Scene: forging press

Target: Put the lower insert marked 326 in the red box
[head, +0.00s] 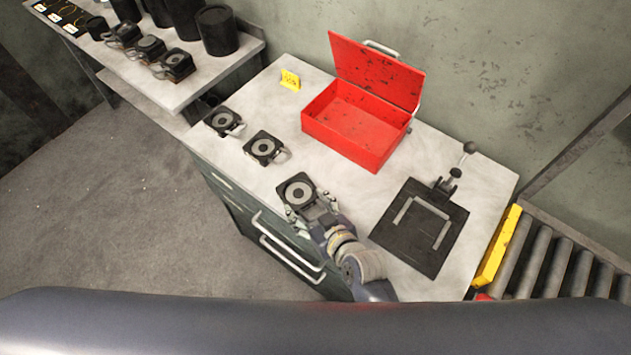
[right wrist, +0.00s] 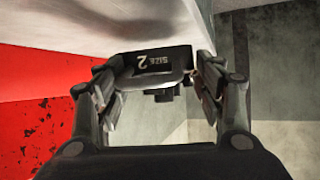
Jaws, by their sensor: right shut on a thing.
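My right gripper (head: 306,208) is shut on the nearest dark square insert (head: 297,189), which has a grey ring on top, at the front edge of the bench. Two similar inserts stand farther back, a middle insert (head: 264,147) and a far insert (head: 223,121). I cannot read 326 on any of them. The red box (head: 349,151) stands open behind, its lid (head: 376,70) raised and its visible inside empty. My left gripper is not in view.
A black plate with a toggle clamp (head: 398,240) lies right of my right arm. A yellow tag (head: 290,80) stands at the back of the bench (head: 262,98). A side shelf (head: 212,62) holds black cylinders and more dies. A roller conveyor (head: 553,268) is at the right.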

